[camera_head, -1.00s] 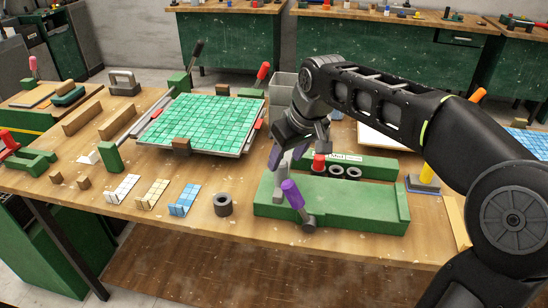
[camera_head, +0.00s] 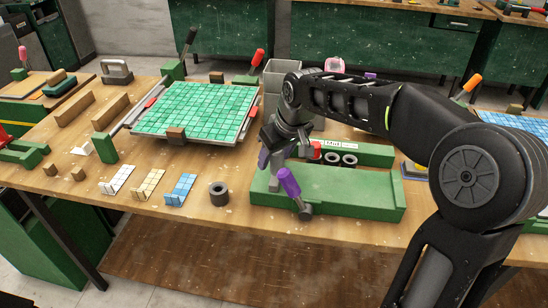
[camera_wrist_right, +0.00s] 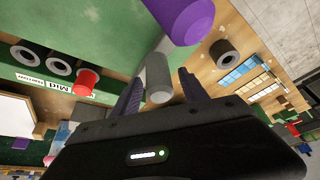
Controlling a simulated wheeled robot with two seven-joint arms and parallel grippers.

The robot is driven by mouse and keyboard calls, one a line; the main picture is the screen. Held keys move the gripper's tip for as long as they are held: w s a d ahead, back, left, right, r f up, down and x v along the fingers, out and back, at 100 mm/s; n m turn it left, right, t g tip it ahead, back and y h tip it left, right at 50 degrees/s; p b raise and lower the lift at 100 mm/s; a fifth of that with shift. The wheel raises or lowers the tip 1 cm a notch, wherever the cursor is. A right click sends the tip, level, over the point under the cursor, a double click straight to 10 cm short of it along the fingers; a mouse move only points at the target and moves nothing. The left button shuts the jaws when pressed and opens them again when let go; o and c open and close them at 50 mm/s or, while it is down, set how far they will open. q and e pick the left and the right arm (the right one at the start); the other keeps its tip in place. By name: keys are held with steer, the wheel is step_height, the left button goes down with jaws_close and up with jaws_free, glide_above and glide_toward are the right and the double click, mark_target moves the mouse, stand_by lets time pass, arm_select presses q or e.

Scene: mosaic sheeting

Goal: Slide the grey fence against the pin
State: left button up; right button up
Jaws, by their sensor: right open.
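The green fixture (camera_head: 345,194) lies at the front of the bench. The grey fence (camera_head: 274,184) shows partly at its left end, largely hidden under my right gripper (camera_head: 274,160). In the right wrist view a grey post (camera_wrist_right: 158,78), which looks like part of the fence, stands between my open purple fingers (camera_wrist_right: 158,92). I cannot tell whether they touch it. My left gripper is out of view.
A purple-handled lever (camera_head: 289,183) rises at the fixture's front left, close to the gripper. Dark rings (camera_head: 340,159) sit right of the pin. A dark cylinder (camera_head: 218,193) and small tile pieces (camera_head: 180,189) lie left. A green tile sheet (camera_head: 195,110) lies behind.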

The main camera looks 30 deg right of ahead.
steer(key=shift+w+f, duration=0.25)
steer(key=shift+f, duration=0.4)
jaws_close()
stand_by(1.0)
